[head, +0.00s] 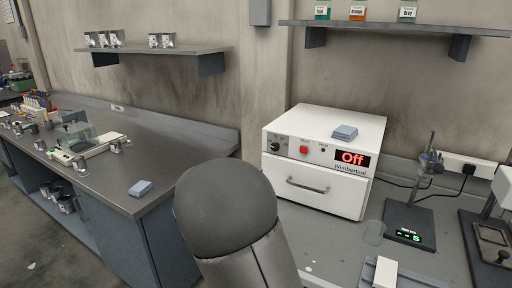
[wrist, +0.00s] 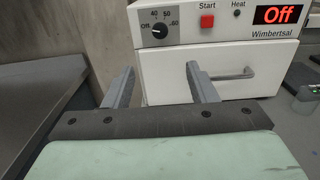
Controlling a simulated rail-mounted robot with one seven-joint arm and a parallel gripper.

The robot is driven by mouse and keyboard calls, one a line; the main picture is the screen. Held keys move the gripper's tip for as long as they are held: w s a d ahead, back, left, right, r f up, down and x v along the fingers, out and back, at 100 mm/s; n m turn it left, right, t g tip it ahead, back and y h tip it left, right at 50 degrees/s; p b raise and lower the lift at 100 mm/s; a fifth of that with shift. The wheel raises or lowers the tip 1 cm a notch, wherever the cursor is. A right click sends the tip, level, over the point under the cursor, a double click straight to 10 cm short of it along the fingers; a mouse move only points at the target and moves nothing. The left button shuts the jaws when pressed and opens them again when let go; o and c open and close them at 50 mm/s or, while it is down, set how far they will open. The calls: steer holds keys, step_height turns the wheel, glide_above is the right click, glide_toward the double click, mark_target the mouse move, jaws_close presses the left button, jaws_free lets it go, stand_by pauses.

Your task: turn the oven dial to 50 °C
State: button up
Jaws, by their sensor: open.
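The white oven (head: 320,160) stands on the right-hand bench and also shows in the wrist view (wrist: 215,55). Its dial (wrist: 159,30) is a dark round knob at the upper left of the front, with marks Off, 40, 50 and 60 around it. The dial's pointer seems turned to the left, near Off; the head view shows the dial (head: 275,146) small. The red display (wrist: 278,14) reads "Off". My gripper (wrist: 160,85) is open and empty in the wrist view, in front of the oven and below the dial, apart from it. In the head view my arm hides the gripper.
The red Start button (wrist: 207,22) sits right of the dial. The drawer handle (wrist: 235,76) sticks out below. A grey-blue stack (head: 344,132) lies on the oven. A stand with a green display (head: 410,225) and a glass beaker (head: 374,232) are to the right.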

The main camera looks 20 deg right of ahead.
mark_target(274, 148)
steer(key=p+x, duration=0.3)
steer(key=x, duration=1.4)
steer(key=shift+w+d, duration=0.1)
steer(key=shift+d, duration=0.1)
steer(key=c, duration=1)
